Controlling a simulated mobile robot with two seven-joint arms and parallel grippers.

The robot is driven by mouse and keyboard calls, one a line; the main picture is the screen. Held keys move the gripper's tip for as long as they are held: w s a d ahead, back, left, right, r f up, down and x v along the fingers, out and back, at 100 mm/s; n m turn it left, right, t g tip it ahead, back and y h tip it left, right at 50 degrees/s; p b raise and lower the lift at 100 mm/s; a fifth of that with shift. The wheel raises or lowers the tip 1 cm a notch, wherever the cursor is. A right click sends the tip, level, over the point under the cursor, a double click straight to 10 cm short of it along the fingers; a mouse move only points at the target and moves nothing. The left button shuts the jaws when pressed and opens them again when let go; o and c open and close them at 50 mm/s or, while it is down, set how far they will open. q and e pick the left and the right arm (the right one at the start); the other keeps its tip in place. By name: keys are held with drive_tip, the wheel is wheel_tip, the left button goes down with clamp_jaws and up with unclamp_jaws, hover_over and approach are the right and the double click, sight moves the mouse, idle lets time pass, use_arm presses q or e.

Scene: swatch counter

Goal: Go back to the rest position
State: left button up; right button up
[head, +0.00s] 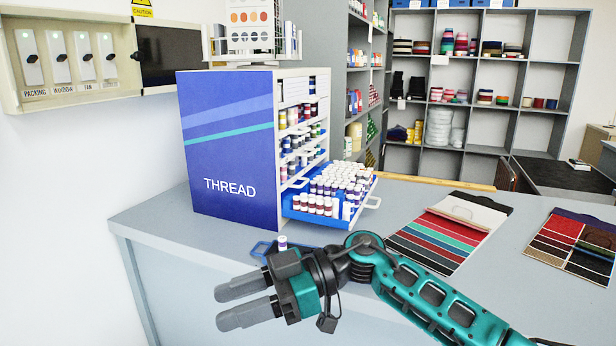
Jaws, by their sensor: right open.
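My right gripper (246,301) is in front of the counter's near edge, at the lower middle of the head view. Its two grey fingers point left and stand apart with nothing between them. The teal right arm comes in from the lower right. My left gripper is not in view. The blue thread cabinet (230,150) stands on the counter behind the gripper, with a blue drawer (300,217) pulled out and full of thread spools. A single spool (282,243) with a white top stands just behind the gripper, partly hidden by it, at a blue tray (262,249).
The grey counter (160,225) runs across the middle. Two swatch cards, one (450,235) nearer and one (575,245) at the right, lie on it. Shelves (480,92) stand behind. A switch panel (60,60) hangs on the left wall. The space left of the gripper is clear.

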drive_tip(key=w+d+f+m+t+h, duration=0.1)
drive_tip(key=d+f+m+t+h, duration=0.1)
drive_tip(key=d+f+m+t, duration=0.65)
drive_tip(key=w+d+f+m+t+h, duration=0.1)
drive_tip(key=d+f+m+t+h, duration=0.25)
drive_tip(key=d+m+t, duration=0.75)
drive_tip(key=s+d+f+g+h, duration=0.2)
drive_tip(key=s+d+f+h, duration=0.1)
drive_tip(key=s+f, duration=0.4)
drive_tip(key=s+d+f+g+h, duration=0.2)
drive_tip(key=s+d+f+h, duration=0.2)
drive_tip(key=s+f, duration=0.4)
wheel_tip(320, 180, down, 4)
drive_tip(key=shift+s+d+r, duration=0.2)
drive_tip(key=shift+s+d, duration=0.1)
drive_tip(key=shift+d, duration=0.2)
drive_tip(key=shift+n+h, duration=0.25)
